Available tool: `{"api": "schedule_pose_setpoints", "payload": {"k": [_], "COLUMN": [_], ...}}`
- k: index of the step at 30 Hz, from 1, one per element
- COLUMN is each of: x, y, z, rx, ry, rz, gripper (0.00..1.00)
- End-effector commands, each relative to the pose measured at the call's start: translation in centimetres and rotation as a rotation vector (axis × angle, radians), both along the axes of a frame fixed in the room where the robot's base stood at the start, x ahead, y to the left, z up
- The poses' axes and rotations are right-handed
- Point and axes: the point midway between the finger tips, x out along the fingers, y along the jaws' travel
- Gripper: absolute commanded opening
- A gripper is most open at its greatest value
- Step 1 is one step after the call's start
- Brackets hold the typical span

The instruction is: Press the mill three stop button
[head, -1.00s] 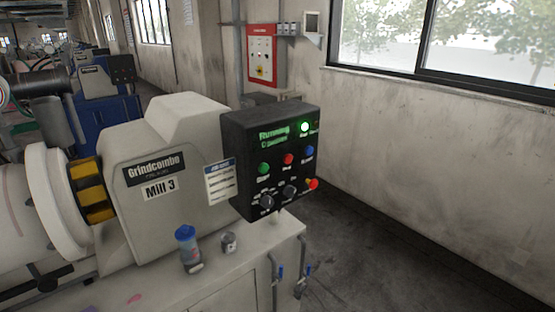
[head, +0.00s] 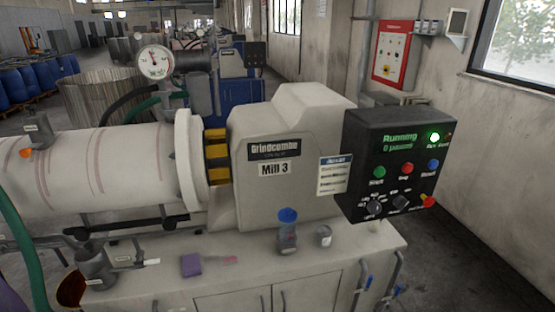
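The machine labelled Mill 3 (head: 275,169) stands in the middle of the head view, with a white horizontal drum (head: 90,170) on its left. Its black control box (head: 390,210) is at the right end. The green display (head: 400,141) reads "Running", and a round green lamp (head: 434,137) beside it is lit. Below are a green button (head: 378,173), a red button (head: 406,169) whose small label looks like "Stop", and a blue button (head: 433,165). My gripper is not in view.
A blue-capped bottle (head: 287,236) and a small grey can (head: 324,236) stand on the mill's base. A purple cloth or scraper (head: 191,265) lies to their left. Pipes with blue valve handles (head: 366,283) stick out at the front right. Open floor shows right of the box.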

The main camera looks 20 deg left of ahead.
Motion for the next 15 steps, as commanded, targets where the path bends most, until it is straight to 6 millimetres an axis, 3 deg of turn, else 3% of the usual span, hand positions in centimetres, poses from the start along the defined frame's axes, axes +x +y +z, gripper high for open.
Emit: {"api": "schedule_pose_setpoints", "payload": {"k": [13, 15], "x": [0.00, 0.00], "y": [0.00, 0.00], "z": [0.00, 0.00], "rx": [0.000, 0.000], "ry": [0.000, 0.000], "rz": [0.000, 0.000], "gripper": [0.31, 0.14]}}
